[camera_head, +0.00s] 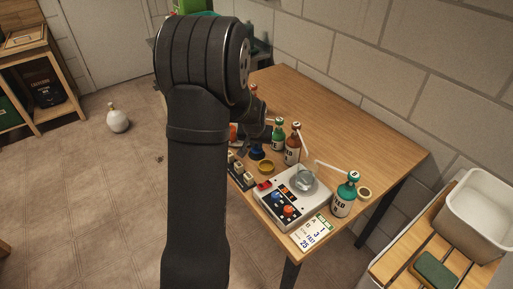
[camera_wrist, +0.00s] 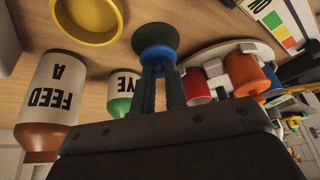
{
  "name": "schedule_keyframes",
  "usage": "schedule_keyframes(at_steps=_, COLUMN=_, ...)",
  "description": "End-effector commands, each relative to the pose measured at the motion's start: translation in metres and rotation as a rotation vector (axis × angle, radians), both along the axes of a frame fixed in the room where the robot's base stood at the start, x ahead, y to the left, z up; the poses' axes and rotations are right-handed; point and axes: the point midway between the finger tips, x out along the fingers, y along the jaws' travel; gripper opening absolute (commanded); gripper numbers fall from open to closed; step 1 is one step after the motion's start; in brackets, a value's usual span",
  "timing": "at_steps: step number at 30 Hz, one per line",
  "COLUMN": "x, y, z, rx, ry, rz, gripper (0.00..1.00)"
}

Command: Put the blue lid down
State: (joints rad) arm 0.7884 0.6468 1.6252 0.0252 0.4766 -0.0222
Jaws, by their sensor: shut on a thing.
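The blue lid (camera_wrist: 157,53) is between the fingertips of my gripper (camera_wrist: 159,68) in the wrist view. A dark round part (camera_wrist: 154,37) shows at its far side. My gripper is shut on the lid. In the head view the lid (camera_head: 257,153) shows as a small dark blue shape above the wooden table (camera_head: 330,105), near the yellow dish (camera_head: 265,168). My arm hides part of this area. Whether the lid touches the table I cannot tell.
A brown bottle marked FEED A (camera_head: 292,150) and a green bottle (camera_head: 278,134) stand close to the lid. A teal bottle (camera_head: 343,197) and a white device with knobs (camera_head: 293,197) are nearer the front. Red and orange cylinders (camera_wrist: 244,77) show beside my fingers. The table's back right is clear.

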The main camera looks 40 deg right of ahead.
Motion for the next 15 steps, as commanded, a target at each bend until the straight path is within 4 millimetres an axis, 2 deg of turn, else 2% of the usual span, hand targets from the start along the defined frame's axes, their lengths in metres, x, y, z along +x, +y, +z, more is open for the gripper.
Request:
schedule_keyframes(at_steps=1, x=0.000, y=0.000, z=-0.009, rx=0.002, ry=0.002, rz=0.000, gripper=0.00)
schedule_keyframes(at_steps=4, x=0.000, y=0.000, z=-0.020, rx=0.001, ry=0.001, rz=0.000, gripper=0.00)
schedule_keyframes(at_steps=14, x=0.000, y=0.000, z=-0.023, rx=0.001, ry=0.001, rz=0.000, gripper=0.00)
schedule_keyframes(at_steps=15, x=0.000, y=0.000, z=-0.023, rx=0.000, ry=0.000, rz=0.000, gripper=0.14)
